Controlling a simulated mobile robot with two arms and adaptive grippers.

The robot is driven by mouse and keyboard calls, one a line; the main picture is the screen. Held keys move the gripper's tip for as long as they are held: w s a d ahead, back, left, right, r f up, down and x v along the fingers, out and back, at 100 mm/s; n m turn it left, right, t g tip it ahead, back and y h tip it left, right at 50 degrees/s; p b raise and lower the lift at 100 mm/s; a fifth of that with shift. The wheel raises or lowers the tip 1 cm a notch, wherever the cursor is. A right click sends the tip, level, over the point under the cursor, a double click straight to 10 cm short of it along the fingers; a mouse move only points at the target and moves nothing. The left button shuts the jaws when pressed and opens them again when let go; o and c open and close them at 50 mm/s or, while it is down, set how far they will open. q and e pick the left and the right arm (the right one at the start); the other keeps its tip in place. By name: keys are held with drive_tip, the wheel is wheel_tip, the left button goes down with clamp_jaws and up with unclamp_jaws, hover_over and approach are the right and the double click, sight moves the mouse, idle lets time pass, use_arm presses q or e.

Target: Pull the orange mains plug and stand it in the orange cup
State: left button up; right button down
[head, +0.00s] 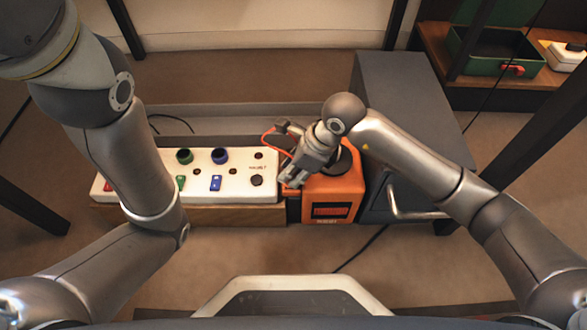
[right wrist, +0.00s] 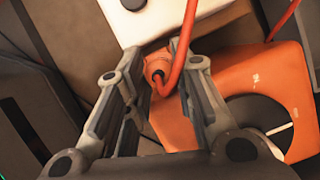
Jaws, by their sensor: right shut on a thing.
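My right gripper (head: 290,183) reaches down between the white panel and an orange box (head: 333,190). In the right wrist view, its fingers (right wrist: 155,68) are shut on the orange plug (right wrist: 157,69), with an orange cord (right wrist: 189,45) running up past it. The fingers mostly hide the plug in the head view. Whether it is still seated in a socket cannot be told. I cannot make out a separate orange cup. My left gripper is out of view.
The white panel (head: 238,190) with green and blue knobs and dark round holes sits left of the orange box. A grey cabinet (head: 405,90) with a metal handle stands to the right. A green tray (head: 520,70) is on a shelf at the far right.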

drive_tip(key=shift+d+f, duration=0.3)
drive_tip(key=shift+f, duration=0.1)
drive_tip(key=c, duration=1.1)
unclamp_jaws()
drive_tip(key=shift+f, duration=0.1)
drive_tip(key=shift+c, duration=0.2)
drive_tip(key=shift+w+d, duration=0.1)
drive_tip(key=a+v, duration=0.1)
drive_tip(key=v, duration=1.1)
drive_tip(key=shift+r, duration=0.2)
